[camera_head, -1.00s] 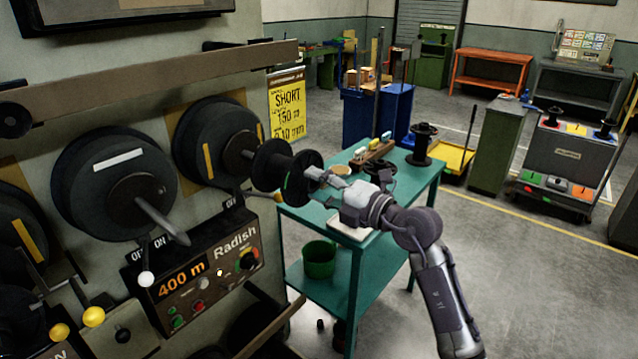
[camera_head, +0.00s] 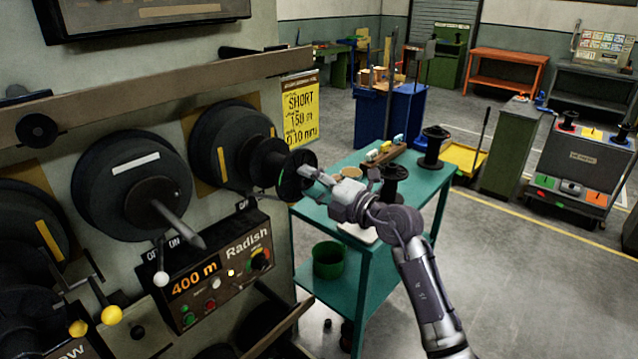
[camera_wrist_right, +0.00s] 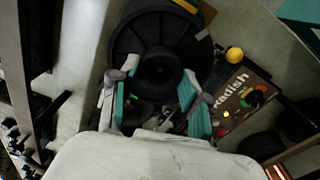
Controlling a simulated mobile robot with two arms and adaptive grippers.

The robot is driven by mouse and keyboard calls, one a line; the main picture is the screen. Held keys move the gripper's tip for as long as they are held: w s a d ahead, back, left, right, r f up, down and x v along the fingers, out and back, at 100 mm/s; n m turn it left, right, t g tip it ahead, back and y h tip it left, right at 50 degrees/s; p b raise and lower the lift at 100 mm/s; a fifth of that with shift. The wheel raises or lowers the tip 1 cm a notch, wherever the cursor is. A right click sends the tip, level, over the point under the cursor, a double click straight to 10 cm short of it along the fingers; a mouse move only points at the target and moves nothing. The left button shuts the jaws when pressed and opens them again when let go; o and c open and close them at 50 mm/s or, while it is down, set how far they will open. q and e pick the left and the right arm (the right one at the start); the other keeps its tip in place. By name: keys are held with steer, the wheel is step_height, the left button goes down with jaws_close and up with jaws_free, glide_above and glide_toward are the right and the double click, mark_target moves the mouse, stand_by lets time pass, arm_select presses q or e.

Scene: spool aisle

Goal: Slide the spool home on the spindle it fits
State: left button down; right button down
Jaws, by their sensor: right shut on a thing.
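The black spool (camera_head: 297,176) is in my right gripper (camera_head: 312,175), which is shut on it. The spool stands close in front of the right-hand black disc (camera_head: 212,138), which has a yellow bar. Its far flange overlaps that disc's hub in the head view; any spindle there is hidden, so I cannot tell how far on it is. In the right wrist view the teal fingertips (camera_wrist_right: 155,98) lie on either side of the round black hub (camera_wrist_right: 160,70). The neighbouring disc (camera_head: 118,182), with a white bar, has a bare grey tapered spindle (camera_head: 178,224). My left gripper is not in view.
Below the discs is the "400 m Radish" control box (camera_head: 215,270), with a white-knobbed lever (camera_head: 161,278). A wooden rail (camera_head: 150,92) runs above. The teal table (camera_head: 345,245) holds other black spools (camera_head: 433,147). Floor to the right is open.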

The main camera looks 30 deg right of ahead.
mark_target(303, 180)
steer(key=shift+p+x, duration=0.5)
steer(key=shift+x, duration=1.35)
steer(key=shift+c, duration=2.3)
jaws_free()
steer(key=shift+w, duration=0.1)
steer(key=shift+s+d, duration=0.1)
steer(key=shift+s, duration=0.2)
steer(key=v, duration=1.1)
steer(key=shift+s, duration=0.25)
